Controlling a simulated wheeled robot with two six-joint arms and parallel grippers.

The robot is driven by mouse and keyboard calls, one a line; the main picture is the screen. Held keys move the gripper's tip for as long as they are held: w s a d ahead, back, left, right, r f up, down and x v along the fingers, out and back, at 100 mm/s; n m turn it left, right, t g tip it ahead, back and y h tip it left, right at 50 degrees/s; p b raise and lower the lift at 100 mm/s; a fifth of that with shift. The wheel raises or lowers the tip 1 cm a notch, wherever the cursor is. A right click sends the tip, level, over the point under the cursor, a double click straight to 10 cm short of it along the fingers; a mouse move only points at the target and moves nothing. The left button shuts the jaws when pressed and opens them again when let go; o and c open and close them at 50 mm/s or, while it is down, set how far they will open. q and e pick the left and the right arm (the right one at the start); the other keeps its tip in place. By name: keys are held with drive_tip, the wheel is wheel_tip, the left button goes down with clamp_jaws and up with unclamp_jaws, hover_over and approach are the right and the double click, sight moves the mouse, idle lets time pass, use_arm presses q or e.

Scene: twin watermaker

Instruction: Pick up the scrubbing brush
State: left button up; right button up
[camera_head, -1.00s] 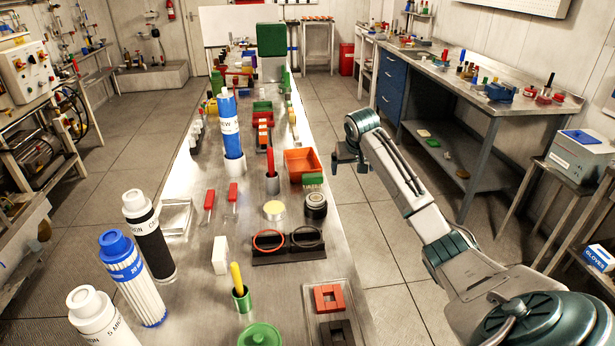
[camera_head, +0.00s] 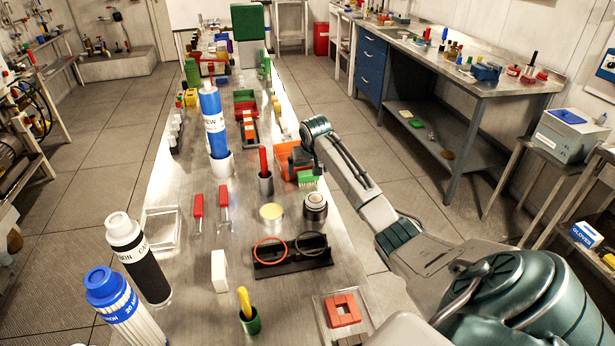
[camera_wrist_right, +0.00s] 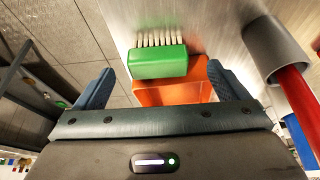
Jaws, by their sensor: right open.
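The scrubbing brush (camera_head: 307,176) has a green block and pale bristles. It stands on the steel bench at the front edge of the orange bin, partly under my right gripper (camera_head: 309,160) in the head view. In the right wrist view the brush (camera_wrist_right: 159,62) lies ahead, between the two blue fingers of the right gripper (camera_wrist_right: 155,88), which are spread wide and empty. Its bristles point away from the gripper there. The orange bin (camera_wrist_right: 172,92) shows just behind the green block. My left gripper is not in the views.
A grey cup (camera_head: 266,183) with a red-handled tool stands left of the brush. A dark round jar (camera_head: 315,208) and a yellow-topped tin (camera_head: 271,212) stand nearer. A black rack (camera_head: 292,260) holds rings. Open floor lies right of the bench.

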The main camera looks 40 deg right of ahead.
sight(309, 174)
drive_tip(key=p+x, duration=0.1)
drive_tip(key=x, duration=0.2)
drive_tip(key=shift+w+d+f, duration=0.1)
drive_tip(key=shift+d+f, duration=0.05)
drive_tip(key=shift+f, duration=0.05)
drive_tip(key=shift+w+d+f, duration=0.1)
drive_tip(key=shift+f, duration=0.45)
drive_tip(key=shift+w, duration=0.1)
drive_tip(key=shift+c, duration=0.4)
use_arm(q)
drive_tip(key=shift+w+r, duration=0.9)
use_arm(e)
drive_tip(key=c, duration=1)
